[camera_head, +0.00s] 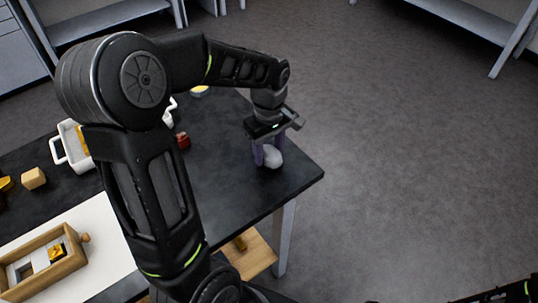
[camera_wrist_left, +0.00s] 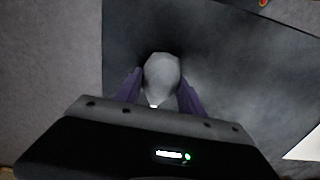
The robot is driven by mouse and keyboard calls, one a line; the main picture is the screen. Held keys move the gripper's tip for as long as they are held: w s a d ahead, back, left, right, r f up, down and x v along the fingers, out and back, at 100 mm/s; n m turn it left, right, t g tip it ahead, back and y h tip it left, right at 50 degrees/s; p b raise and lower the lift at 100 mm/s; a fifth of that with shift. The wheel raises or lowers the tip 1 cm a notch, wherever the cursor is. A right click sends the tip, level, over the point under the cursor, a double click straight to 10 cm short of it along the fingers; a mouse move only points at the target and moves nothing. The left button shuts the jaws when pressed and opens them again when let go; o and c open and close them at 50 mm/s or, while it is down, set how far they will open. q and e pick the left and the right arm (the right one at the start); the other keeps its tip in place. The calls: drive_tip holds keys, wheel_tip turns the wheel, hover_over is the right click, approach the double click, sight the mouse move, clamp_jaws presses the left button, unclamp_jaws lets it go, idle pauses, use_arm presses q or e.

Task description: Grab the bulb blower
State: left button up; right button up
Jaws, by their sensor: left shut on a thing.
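The bulb blower (camera_head: 273,158) is a pale grey, rounded bulb near the right corner of the dark table (camera_head: 225,185). In the left wrist view the bulb blower (camera_wrist_left: 162,76) sits between two purple fingers, with a small white tip toward the gripper body. My left gripper (camera_head: 264,155) points down over the table and is shut on the bulb blower. The left gripper (camera_wrist_left: 160,95) also shows in the wrist view, a finger on each side of the bulb. Whether the bulb touches the tabletop I cannot tell. My right gripper is not clearly in view.
A white basket (camera_head: 72,147), a wooden cube (camera_head: 34,178) and a red item (camera_head: 183,141) are on the table to the left. A wooden box (camera_head: 45,262) lies on a white board (camera_head: 105,250). Open floor (camera_head: 400,150) lies right of the table.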

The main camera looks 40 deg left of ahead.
use_arm(q)
wheel_tip(320, 180, up, 10)
drive_tip(key=shift+r+b, duration=0.1)
drive_tip(key=shift+b, duration=0.2)
idle(0.8)
